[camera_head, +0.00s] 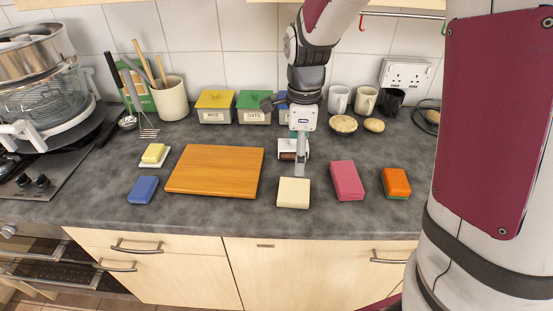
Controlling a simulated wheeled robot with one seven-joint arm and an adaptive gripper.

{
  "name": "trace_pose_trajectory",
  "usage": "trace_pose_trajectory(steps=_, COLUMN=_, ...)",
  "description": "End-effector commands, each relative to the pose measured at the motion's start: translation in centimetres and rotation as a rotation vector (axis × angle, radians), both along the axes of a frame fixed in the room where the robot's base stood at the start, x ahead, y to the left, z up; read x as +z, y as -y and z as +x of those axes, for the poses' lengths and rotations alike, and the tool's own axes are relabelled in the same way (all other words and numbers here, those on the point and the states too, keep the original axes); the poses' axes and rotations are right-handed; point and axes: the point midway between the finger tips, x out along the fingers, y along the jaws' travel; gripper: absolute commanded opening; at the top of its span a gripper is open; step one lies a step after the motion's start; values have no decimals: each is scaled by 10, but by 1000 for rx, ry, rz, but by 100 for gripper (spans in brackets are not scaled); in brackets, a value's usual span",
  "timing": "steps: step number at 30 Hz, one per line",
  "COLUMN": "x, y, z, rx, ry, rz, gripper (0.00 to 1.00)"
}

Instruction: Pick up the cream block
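The cream block (293,193) lies flat near the front edge of the grey worktop, just right of the wooden board. My gripper (300,170) points down from above, its tip just behind and above the block's far edge in this view. A grey finger shows end-on, so I cannot tell how far apart the fingers are. I see nothing held, and whether the tip touches the block is unclear. The block's top and front are mostly in plain view.
A wooden board (215,170) lies left of the block. A pink block (347,180) and an orange block (396,182) lie to its right, a blue block (143,189) far left. A white and brown object (288,152) stands close behind my gripper.

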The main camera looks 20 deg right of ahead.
Motion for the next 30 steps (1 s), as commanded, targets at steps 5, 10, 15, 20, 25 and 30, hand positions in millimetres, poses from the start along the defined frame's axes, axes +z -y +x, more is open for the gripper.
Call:
trace_pose_trajectory(steps=5, x=-17, y=0, z=3, rx=-57, ry=-15, rz=-4, gripper=94)
trace_pose_trajectory(steps=10, x=-48, y=0, z=3, rx=-57, ry=-15, rz=-4, gripper=94)
trace_pose_trajectory(steps=15, x=-77, y=0, z=3, rx=-54, ry=-15, rz=-4, gripper=94)
trace_pose_trajectory(steps=20, x=-91, y=0, z=4, rx=-55, ry=-11, rz=-4, gripper=94)
trace_pose_trajectory(steps=25, x=-100, y=0, z=6, rx=-54, ry=-12, rz=-4, gripper=94)
trace_pose_trajectory(steps=30, x=-122, y=-1, z=11, rx=-56, ry=-13, rz=-2, gripper=94)
